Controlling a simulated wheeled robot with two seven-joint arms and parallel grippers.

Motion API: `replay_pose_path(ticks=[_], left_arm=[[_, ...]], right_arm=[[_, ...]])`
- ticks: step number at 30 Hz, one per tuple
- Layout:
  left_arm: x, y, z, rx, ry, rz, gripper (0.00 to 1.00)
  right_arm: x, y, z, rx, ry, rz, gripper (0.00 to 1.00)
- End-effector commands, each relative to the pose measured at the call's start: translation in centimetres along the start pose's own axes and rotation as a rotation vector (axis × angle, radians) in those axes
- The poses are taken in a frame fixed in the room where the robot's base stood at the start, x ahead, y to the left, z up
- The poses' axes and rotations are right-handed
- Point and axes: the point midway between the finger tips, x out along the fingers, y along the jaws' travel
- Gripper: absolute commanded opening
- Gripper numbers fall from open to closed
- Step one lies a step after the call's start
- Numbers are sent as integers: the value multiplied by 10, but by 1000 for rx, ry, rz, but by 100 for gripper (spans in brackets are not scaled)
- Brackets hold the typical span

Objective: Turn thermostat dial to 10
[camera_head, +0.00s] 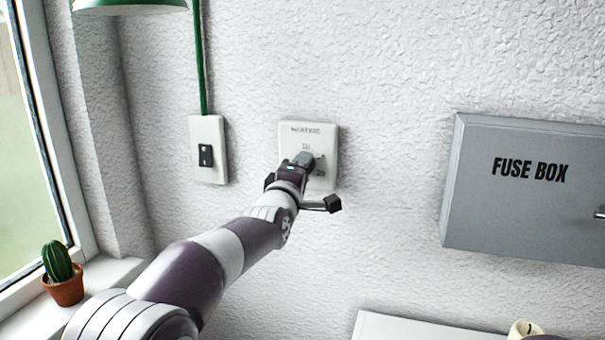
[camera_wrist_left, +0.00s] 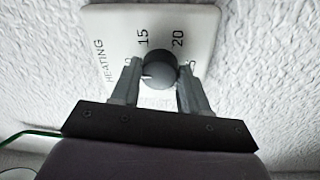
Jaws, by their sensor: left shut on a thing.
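The thermostat (camera_head: 325,133) is a white plate marked HEATING on the wall. It also fills the middle of the left wrist view (camera_wrist_left: 200,22). Its round grey dial (camera_wrist_left: 159,68) sits between the two fingers of my left gripper (camera_wrist_left: 157,76), which is shut on it. In the wrist view 15 and 20 are readable; a number by each finger is partly covered. A small pale mark shows on the dial's lower left, but its exact reading is unclear. In the head view my left gripper (camera_head: 304,160) hides most of the dial. My right gripper is not seen.
A light switch (camera_head: 207,172) with a green cord is left of the thermostat. A grey fuse box (camera_head: 525,205) juts out at right. A potted cactus (camera_head: 63,285) stands on the windowsill. A green lamp shade (camera_head: 130,5) hangs at top left. Wall around the thermostat is clear.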

Motion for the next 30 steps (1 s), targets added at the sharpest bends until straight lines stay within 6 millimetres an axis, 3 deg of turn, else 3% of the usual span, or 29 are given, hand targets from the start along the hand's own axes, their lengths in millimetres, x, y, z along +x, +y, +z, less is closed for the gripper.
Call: replay_pose_path(ticks=[7, 8, 10, 19, 22, 30], left_arm=[[0, -2, 0, -2, 1, -5, 14], [0, -2, 0, -2, 1, -5, 48], [0, -2, 0, -2, 1, -4, 70], [-1, -1, 0, -1, 0, -2, 70], [-10, -3, 0, -1, 0, -2, 70], [-79, -5, 0, -2, 1, 0, 70]], right_arm=[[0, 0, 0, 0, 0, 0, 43], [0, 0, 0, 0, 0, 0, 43], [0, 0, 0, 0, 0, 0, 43], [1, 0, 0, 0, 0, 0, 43], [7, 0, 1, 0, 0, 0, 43], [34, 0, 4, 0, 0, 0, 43]])
